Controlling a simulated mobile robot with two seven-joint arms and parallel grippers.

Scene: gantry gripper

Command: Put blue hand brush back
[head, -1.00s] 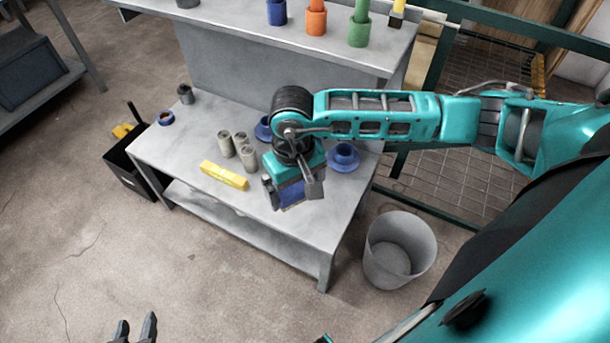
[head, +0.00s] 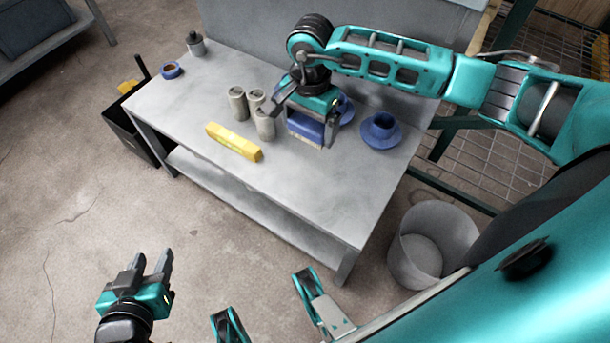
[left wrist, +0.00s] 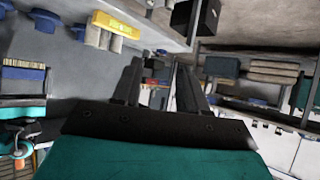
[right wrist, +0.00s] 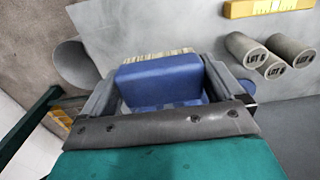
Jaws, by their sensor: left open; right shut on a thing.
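The blue hand brush (head: 306,128) is held in my right gripper (head: 308,122), over the grey table (head: 300,195), to the right of several grey cans. Whether it touches the tabletop cannot be told. In the right wrist view the jaws are shut on the brush's blue body (right wrist: 160,80), with pale bristles along its far edge. The brush also shows at the left edge of the left wrist view (left wrist: 22,73). My left gripper (head: 152,265) is open and empty in front of the table, well away from the brush.
Grey cans (head: 264,124) and a yellow bar (head: 234,142) stand left of the brush. A blue flanged part (head: 381,131) is to its right, with another partly hidden behind my gripper. A grey bin (head: 432,245) stands right of the table. The tabletop's front is clear.

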